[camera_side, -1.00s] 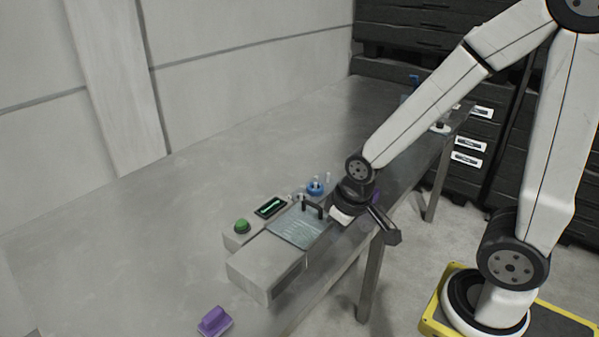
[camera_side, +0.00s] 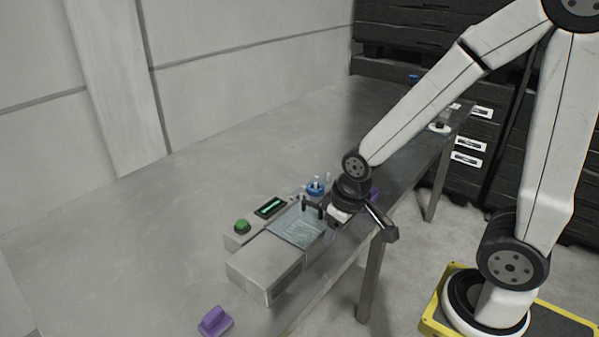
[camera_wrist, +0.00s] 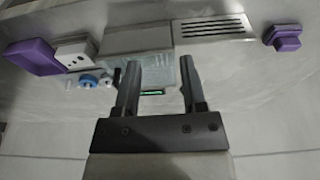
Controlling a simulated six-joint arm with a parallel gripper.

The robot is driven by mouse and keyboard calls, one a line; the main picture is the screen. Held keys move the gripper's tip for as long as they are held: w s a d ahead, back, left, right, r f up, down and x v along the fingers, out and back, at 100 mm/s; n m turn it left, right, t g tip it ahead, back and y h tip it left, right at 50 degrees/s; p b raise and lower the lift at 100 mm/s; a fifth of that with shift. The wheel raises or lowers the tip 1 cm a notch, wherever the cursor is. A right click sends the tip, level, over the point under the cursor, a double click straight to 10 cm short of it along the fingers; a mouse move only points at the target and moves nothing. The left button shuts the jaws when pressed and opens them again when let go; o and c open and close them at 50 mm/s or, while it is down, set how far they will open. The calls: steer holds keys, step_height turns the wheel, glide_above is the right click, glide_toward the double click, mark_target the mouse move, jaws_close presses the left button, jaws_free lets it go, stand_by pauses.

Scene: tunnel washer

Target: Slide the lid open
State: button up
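The washer (camera_side: 265,268) is a grey box near the table's front edge. Its clear, glassy lid (camera_side: 298,230) lies over the part behind the plain front block; the lid also shows in the wrist view (camera_wrist: 152,72). My gripper (camera_side: 313,205) is low at the lid's far right end, its dark fingers reaching over it. In the wrist view my gripper (camera_wrist: 158,66) is open, with the fingers well apart and lid surface between them. I see nothing clamped. Whether a fingertip touches the lid, and any grip on the lid, I cannot tell.
A green button (camera_side: 242,226) and lit display (camera_side: 270,207) sit along the washer's back side. A blue round item (camera_side: 316,188) stands just beyond it. A purple block (camera_side: 215,321) lies in front. The table (camera_side: 180,215) is clear behind and left.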

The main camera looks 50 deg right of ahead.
mark_target(312, 203)
steer(key=w+d+r+g+h, duration=0.1)
steer(key=w+d+r, duration=0.1)
steer(key=w, duration=0.4)
steer(key=w+d+r+g+h, duration=0.1)
steer(key=w+d+r, duration=0.1)
steer(key=w+d, duration=0.3)
steer(key=shift+w+r+g, duration=0.15)
steer(key=shift+w+g, duration=0.15)
steer(key=shift+w, duration=0.3)
steer(key=shift+d+f, duration=0.25)
steer(key=shift+f, duration=1)
steer(key=shift+d+f, duration=0.25)
steer(key=shift+f, duration=1.05)
steer(key=shift+d+f, duration=0.25)
steer(key=shift+f, duration=1)
jaws_close()
